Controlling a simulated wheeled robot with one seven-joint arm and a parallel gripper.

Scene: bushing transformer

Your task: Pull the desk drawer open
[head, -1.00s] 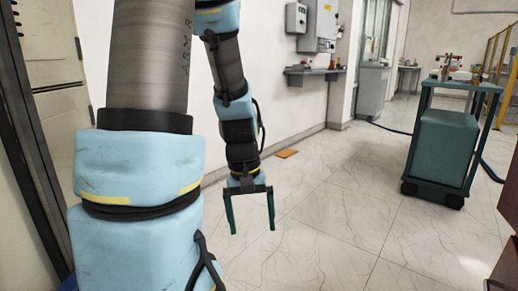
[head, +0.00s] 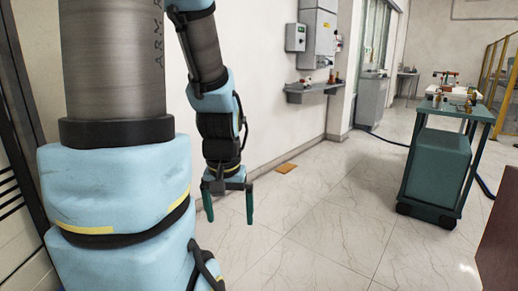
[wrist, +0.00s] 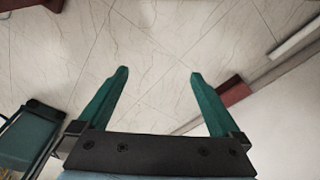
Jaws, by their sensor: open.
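No desk drawer or handle can be made out in either view. A reddish-brown piece of furniture (head: 498,250) is cut off at the lower right of the head view; I cannot tell whether it is the desk. My gripper (head: 230,222) hangs left of the middle of the head view, fingers pointing down, well away from that furniture. In the wrist view my gripper (wrist: 158,71) has its two green fingers spread apart, with only floor between them.
A green wheeled cart (head: 437,165) with small items on top stands at the right. A wall shelf (head: 312,91) and grey boxes are on the back wall. The middle floor is clear.

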